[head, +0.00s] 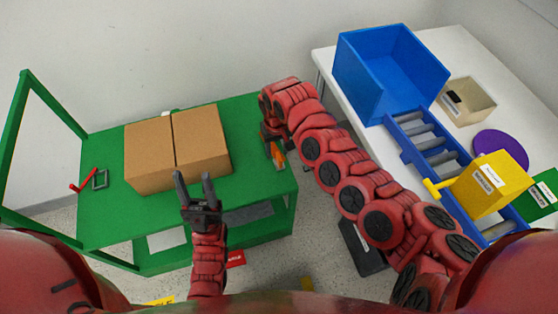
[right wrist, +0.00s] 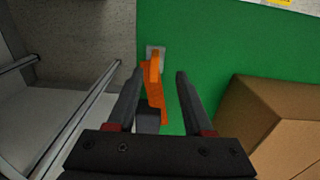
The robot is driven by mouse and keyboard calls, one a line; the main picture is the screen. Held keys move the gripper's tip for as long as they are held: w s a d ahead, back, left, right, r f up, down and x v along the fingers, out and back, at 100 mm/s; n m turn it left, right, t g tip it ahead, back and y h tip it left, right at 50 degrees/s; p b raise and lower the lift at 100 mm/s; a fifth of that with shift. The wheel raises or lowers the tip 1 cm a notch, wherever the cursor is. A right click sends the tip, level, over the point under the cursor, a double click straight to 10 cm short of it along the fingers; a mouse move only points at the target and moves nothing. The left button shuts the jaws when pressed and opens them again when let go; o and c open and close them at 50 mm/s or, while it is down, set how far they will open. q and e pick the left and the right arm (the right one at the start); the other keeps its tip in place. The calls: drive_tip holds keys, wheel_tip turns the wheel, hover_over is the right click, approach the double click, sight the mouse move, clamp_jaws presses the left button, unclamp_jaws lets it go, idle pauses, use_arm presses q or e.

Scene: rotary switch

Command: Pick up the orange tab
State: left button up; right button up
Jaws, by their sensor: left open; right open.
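The orange tab (head: 279,156) is at the right end of the green cart top (head: 95,215). In the right wrist view the orange tab (right wrist: 154,90) is long and narrow, with a small grey plate at its far end and a dark part at its near end. My right gripper (right wrist: 160,74) is open, with one finger on each side of the tab and visible gaps. Whether the fingertips are at its height is unclear. In the head view the right gripper (head: 275,142) is partly hidden by my arm.
The white table (head: 460,50) at right holds a blue bin (head: 388,75), a blue roller rack (head: 430,145) and a yellow box (head: 485,185).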

sight(279, 157)
drive_tip(key=f, duration=0.5)
drive_tip(key=shift+w+d+f, duration=0.1)
drive_tip(key=shift+d+f, duration=0.05)
drive_tip(key=shift+d, duration=0.25)
clamp_jaws()
